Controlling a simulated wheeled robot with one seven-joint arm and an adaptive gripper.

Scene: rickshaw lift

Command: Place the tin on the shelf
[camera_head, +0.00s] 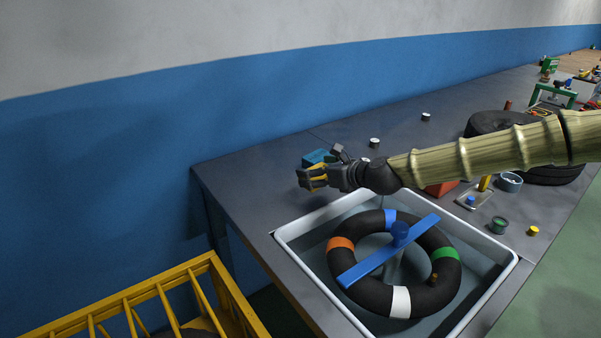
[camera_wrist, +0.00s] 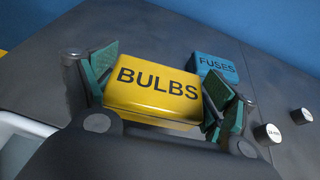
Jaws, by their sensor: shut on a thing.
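A yellow tin labelled BULBS (camera_wrist: 152,95) fills the middle of the wrist view, between the green-padded fingers of my gripper (camera_wrist: 160,100). My gripper is shut on it. In the head view my gripper (camera_head: 312,178) is over the left part of the dark bench, with some yellow of the tin (camera_head: 317,170) showing between its fingers. A blue tin labelled FUSES (camera_wrist: 214,67) is just beyond the yellow tin; it also shows in the head view (camera_head: 316,158) behind my gripper. I cannot make out a shelf for certain.
A white-rimmed basin (camera_head: 290,238) holds a dark tyre ring (camera_head: 345,268) with a blue bar across it. Small white-topped cylinders (camera_head: 375,142) stand on the bench (camera_head: 245,180). A yellow railed frame (camera_head: 160,290) is at lower left. A large tyre (camera_head: 487,122) lies at right.

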